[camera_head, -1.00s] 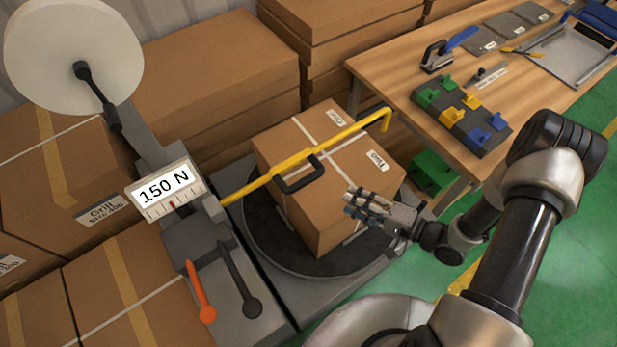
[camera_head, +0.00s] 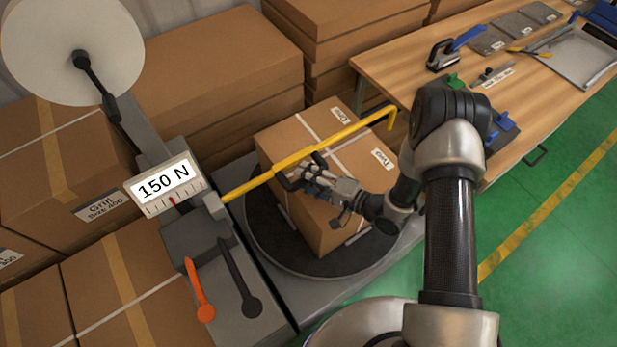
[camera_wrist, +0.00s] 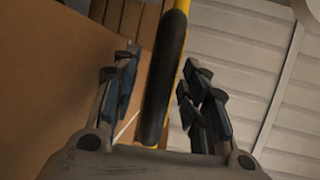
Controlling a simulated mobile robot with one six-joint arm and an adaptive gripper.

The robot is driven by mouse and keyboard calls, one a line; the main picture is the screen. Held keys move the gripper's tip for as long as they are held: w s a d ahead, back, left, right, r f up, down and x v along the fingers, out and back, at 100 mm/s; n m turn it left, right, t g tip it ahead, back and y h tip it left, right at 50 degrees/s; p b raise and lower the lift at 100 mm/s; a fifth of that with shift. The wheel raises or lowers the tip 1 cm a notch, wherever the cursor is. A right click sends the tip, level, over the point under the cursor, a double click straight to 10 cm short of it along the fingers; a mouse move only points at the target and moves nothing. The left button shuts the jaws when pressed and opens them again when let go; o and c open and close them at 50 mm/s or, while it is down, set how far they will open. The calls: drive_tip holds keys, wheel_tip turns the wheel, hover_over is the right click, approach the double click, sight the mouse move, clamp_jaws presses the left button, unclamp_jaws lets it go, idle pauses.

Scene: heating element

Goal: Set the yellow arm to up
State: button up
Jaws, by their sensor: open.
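The yellow arm (camera_head: 262,181) reaches from the grey machine post across the top of the cardboard box, with a hooked far end. A black handle is fixed to its middle. In the wrist view the black handle (camera_wrist: 165,80) stands between my open fingers, with a strip of the yellow arm (camera_wrist: 182,8) behind it. My gripper (camera_head: 308,178) is open at the handle, over the box's top. In the wrist view my gripper (camera_wrist: 160,92) has fingers on both sides of the handle, with a gap visible on the right. Whether any finger touches it I cannot tell.
The cardboard box (camera_head: 318,222) sits on a dark round turntable (camera_head: 268,240). A gauge (camera_head: 165,187) reads 150 N. An orange lever (camera_head: 200,290) and a dark lever (camera_head: 240,280) are at the machine's front. A wooden table (camera_head: 400,65) stands at the back right.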

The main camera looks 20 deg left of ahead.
drive_tip(key=shift+c, duration=0.5)
clamp_jaws()
